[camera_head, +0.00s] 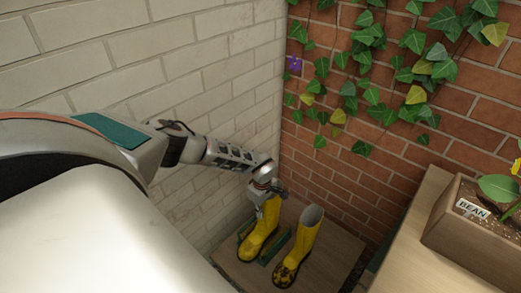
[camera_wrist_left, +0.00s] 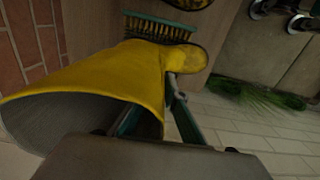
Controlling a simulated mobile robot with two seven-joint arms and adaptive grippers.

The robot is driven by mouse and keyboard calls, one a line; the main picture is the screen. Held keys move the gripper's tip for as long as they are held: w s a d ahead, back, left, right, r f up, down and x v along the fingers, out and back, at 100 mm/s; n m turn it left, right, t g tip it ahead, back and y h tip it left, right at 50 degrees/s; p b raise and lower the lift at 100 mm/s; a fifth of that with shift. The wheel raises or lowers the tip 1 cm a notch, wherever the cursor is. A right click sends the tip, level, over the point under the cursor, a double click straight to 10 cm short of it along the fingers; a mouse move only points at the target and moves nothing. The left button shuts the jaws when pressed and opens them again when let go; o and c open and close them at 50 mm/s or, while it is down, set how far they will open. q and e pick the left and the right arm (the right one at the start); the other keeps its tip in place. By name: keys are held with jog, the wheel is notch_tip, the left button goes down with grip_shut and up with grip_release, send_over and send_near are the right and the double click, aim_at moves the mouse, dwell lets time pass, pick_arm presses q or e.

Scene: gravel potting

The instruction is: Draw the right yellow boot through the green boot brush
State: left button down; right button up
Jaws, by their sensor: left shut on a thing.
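Two yellow boots stand at the end of the brick corner in the head view. The left-hand boot (camera_head: 262,232) is upright at the green boot brush (camera_head: 277,247), whose bars show on both sides of it. The right-hand boot (camera_head: 299,249) stands apart to the right, with dark dirt on its foot. My left gripper (camera_head: 266,194) is shut on the top of the left-hand boot. In the left wrist view its fingers (camera_wrist_left: 158,122) pinch the wall of that boot (camera_wrist_left: 100,85), with the boot's toe near a bristled brush bar (camera_wrist_left: 155,27). My right gripper is out of view.
The boots and brush are on a wooden board (camera_head: 335,255). A pale brick wall (camera_head: 215,75) is close on the left and a red brick wall (camera_head: 350,190) with ivy behind. A wooden bench with a planter labelled BEAN (camera_head: 470,240) is at the right.

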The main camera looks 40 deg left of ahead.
pick_arm(q)
jog(key=w+b, duration=0.5)
jog(key=w, duration=0.3)
jog(key=shift+w+r, duration=0.15)
jog(key=shift+w, duration=0.15)
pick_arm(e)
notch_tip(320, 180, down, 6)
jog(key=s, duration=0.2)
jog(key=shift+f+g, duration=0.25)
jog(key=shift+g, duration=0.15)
pick_arm(q)
jog(key=s+p, duration=0.2)
jog(key=s, duration=0.1)
jog(key=shift+s, duration=0.25)
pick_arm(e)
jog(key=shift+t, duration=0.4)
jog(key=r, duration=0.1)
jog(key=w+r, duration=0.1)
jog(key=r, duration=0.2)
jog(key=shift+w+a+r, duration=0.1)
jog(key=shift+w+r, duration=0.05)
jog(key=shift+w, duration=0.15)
